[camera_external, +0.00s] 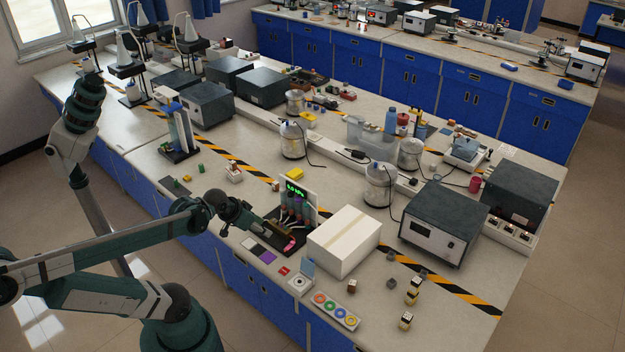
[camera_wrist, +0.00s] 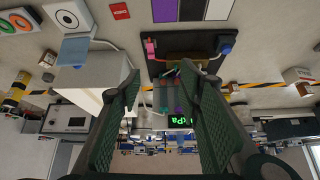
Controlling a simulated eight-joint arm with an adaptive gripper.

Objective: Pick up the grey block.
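Small grey shapes, probably these blocks, show at the left of the wrist view (camera_wrist: 48,77). My gripper (camera_external: 284,233) is above the bench front, beside the pressure display and left of the white box. In the wrist view its two fingers (camera_wrist: 158,95) are spread apart with nothing held between them. The grey blocks are well away from the fingers.
The large white box (camera_external: 343,242) stands between my gripper and the grey blocks. Yellow-and-black blocks (camera_external: 405,321) and a brown block (camera_external: 352,286) lie nearby. A grey instrument (camera_external: 432,237) stands behind. A tray of coloured rings (camera_external: 335,311) lies at the front edge.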

